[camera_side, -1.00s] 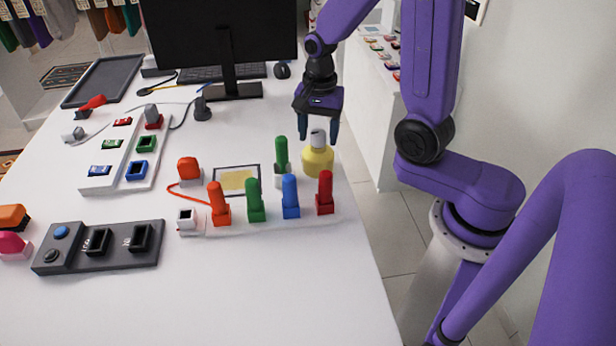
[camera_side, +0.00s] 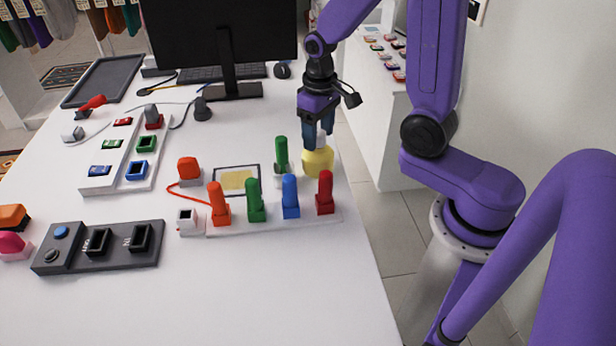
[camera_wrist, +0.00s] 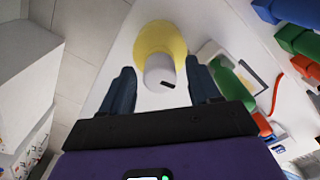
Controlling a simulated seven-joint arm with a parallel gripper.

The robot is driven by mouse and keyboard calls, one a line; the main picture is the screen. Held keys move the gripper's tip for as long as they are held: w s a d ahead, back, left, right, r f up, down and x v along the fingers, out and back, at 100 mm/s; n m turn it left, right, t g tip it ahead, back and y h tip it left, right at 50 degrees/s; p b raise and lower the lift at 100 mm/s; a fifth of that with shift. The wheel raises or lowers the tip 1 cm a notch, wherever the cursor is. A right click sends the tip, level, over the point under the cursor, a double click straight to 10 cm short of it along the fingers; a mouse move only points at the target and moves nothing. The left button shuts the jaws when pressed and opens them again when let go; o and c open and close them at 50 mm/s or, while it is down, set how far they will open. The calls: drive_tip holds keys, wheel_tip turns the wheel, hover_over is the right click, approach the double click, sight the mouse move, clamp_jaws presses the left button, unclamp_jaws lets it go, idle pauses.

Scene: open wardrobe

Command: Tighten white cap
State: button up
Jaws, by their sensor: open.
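The white cap (camera_side: 321,139) sits on top of the yellow bottle (camera_side: 318,163) near the right edge of the table. In the wrist view the white cap (camera_wrist: 160,71) with a dark mark shows between my two fingers, and the yellow bottle (camera_wrist: 160,37) lies beyond it. My gripper (camera_side: 318,137) is right over the bottle, its fingers at about cap height. In the wrist view my gripper (camera_wrist: 165,85) is open, with a finger on each side of the cap and visible gaps. The side view partly hides the cap behind a finger.
Green, blue, red and orange pegs stand close by, the rear green peg (camera_side: 281,150) nearest the bottle. The red peg (camera_side: 325,190) stands in front of it. A monitor (camera_side: 225,45) is at the back. The front of the white table (camera_side: 290,295) is clear.

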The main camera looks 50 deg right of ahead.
drive_tip(key=n, duration=0.2)
drive_tip(key=shift+n, duration=0.4)
drive_tip(key=c, duration=1.1)
drive_tip(key=m, duration=0.4)
clamp_jaws()
drive_tip(key=m, duration=0.8)
drive_tip(key=shift+m, duration=0.4)
drive_tip(key=m, duration=0.4)
drive_tip(key=shift+f+m, duration=0.1)
drive_tip(key=shift+m, duration=0.2)
